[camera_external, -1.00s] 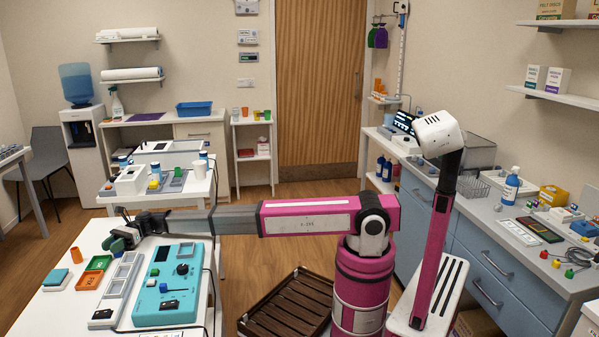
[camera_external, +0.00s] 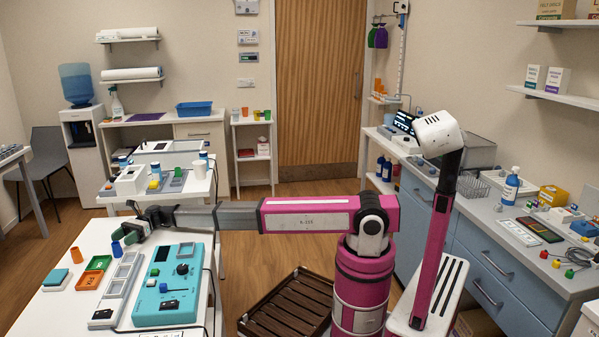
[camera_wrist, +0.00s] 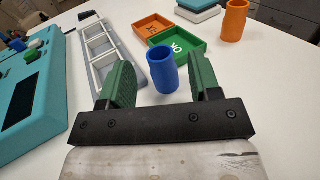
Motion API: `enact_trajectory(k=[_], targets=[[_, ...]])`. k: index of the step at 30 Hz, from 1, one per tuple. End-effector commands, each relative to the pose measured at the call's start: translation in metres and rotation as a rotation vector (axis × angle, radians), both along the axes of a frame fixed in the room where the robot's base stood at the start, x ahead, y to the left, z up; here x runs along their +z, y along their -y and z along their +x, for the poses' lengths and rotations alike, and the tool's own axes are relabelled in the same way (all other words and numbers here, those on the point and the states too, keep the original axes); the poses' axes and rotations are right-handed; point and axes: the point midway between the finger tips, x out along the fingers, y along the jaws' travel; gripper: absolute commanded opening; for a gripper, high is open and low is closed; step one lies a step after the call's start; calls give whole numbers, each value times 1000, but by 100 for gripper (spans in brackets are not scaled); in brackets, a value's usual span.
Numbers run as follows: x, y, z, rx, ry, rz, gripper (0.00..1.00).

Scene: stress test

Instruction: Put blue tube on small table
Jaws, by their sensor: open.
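The blue tube (camera_wrist: 162,72) stands upright on the white table in the wrist view, between the two green finger pads in the picture. It also shows in the external view (camera_external: 116,249), at the left of the table. My gripper (camera_external: 129,222) is open, with its fingers spread to either side of the tube and gaps visible on both sides. The tube is not gripped. A small white table (camera_external: 252,122) with a lower shelf stands by the door at the back, with several coloured cups on top.
Near the tube lie a green tray (camera_wrist: 178,46), an orange tray (camera_wrist: 153,24) and a grey rack (camera_wrist: 100,45). An orange tube (camera_wrist: 234,20) stands farther off. A teal device (camera_external: 170,285) occupies the table's right side. A brown slatted tray (camera_external: 290,307) is on the floor.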

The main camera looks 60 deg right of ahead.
Motion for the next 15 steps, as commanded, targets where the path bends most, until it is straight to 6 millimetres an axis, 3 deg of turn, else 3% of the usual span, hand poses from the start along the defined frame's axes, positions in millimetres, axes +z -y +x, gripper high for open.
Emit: enact_trajectory(k=[6,11,13,15], targets=[[0,41,11,-1,0,0,57],[0,57,16,0,0,0,57],[0,61,17,0,0,0,46],[0,63,18,1,0,0,46]])
